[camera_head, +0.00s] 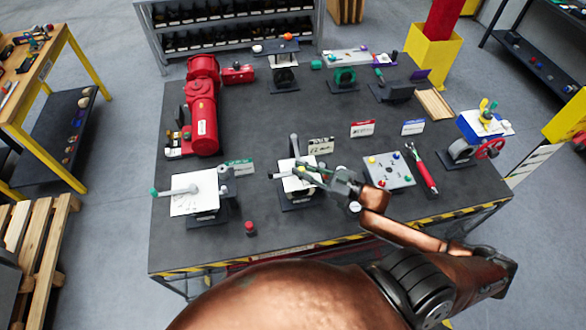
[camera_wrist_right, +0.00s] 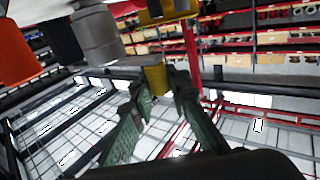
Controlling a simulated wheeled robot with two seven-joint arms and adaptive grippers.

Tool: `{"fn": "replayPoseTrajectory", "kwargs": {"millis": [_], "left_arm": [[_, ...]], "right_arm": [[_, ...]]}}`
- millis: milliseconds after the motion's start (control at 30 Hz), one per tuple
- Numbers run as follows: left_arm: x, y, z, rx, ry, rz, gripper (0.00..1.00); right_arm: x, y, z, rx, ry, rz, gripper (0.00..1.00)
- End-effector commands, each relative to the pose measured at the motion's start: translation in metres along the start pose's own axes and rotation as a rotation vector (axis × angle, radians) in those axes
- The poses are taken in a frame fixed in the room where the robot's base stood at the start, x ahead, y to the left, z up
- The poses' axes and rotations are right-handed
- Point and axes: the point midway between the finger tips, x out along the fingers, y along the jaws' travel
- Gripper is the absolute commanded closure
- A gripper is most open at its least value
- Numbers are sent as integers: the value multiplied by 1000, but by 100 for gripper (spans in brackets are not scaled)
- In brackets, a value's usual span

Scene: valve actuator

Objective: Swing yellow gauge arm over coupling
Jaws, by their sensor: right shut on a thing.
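My right gripper (camera_head: 322,177) reaches in from the lower right to the middle station, a white plate (camera_head: 297,184) on a dark stand. In the right wrist view, its green fingers (camera_wrist_right: 161,88) are shut on the lower end of a yellow piece (camera_wrist_right: 157,79), which looks like the gauge arm. A wider yellow part (camera_wrist_right: 165,11) sits above it. A grey stepped cylinder (camera_wrist_right: 97,36), possibly the coupling, is to the left and apart from the fingers. In the head view the gripper hides much of the yellow arm. My left gripper is out of view.
A grey lever (camera_head: 294,146) stands up behind the plate. A similar white-plate station (camera_head: 194,193) is at left, with a red button (camera_head: 250,228) nearby. A grey panel (camera_head: 389,171) and a red-handled tool (camera_head: 424,172) lie to the right. A red machine (camera_head: 201,112) stands behind left.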

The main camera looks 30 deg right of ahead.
Motion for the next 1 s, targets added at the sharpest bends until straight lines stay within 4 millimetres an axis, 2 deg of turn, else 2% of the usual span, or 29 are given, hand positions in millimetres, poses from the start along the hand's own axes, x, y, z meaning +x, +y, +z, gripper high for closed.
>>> {"fn": "replayPoseTrajectory", "kwargs": {"millis": [300,767,800,1000], "left_arm": [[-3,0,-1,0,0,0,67],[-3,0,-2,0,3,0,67],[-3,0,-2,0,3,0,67],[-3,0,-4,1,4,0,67]], "right_arm": [[-13,9,0,1,-2,9,100],[-16,11,1,1,-3,12,100],[-16,11,1,1,-3,12,84],[-14,10,1,0,-3,9,70]]}}
